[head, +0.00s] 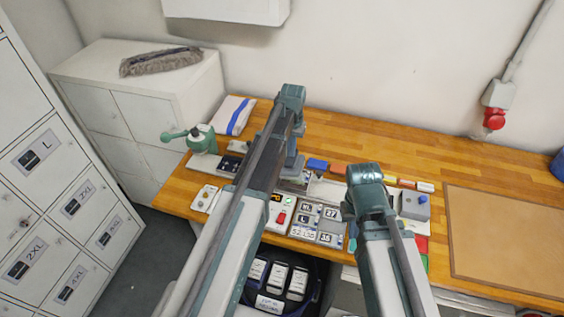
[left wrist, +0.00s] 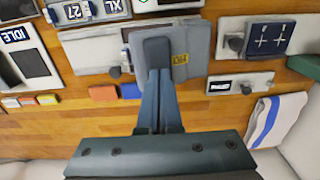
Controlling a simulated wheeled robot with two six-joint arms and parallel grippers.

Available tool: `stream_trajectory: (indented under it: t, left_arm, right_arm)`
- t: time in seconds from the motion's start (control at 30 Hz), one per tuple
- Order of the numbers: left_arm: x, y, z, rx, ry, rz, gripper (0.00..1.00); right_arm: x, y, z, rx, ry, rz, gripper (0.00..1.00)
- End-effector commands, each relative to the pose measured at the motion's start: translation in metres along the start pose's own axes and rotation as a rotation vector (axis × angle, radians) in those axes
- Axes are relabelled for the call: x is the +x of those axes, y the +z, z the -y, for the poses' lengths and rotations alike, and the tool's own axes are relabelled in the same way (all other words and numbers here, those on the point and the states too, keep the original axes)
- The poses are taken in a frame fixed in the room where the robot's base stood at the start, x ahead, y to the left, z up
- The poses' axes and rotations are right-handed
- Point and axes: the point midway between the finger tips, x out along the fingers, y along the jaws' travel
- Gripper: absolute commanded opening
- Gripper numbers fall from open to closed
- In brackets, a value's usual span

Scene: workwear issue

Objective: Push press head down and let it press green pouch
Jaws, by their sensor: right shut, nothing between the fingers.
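My left gripper (head: 293,165) points down over the middle of the bench. In the left wrist view its two blue fingers (left wrist: 158,80) lie close together, their tips at a dark grey press head (left wrist: 156,50). The press head sits over a grey press body with a yellow label (left wrist: 180,62). Whether the tips touch it I cannot tell. In the head view my left arm largely hides the press. I cannot make out a green pouch; anything beneath the head is hidden. My right gripper (head: 349,214) is shut and empty, over the bench right of the left one.
A teal lever device (head: 202,138) and a folded white cloth with a blue stripe (head: 232,115) stand at the left. Size-marked panels (head: 318,222) line the front edge. A grey box with a knob (head: 415,205) and a brown mat (head: 505,235) lie to the right.

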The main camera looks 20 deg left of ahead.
Motion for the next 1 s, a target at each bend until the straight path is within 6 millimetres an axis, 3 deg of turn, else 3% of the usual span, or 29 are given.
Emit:
stream_trajectory:
  t: [1.0]
  left_arm:
    - [0.014, 0.001, -0.009, 0.000, -0.002, 0.001, 0.00]
  right_arm:
    - [0.014, -0.001, 0.001, 0.000, 0.000, 0.000, 0.00]
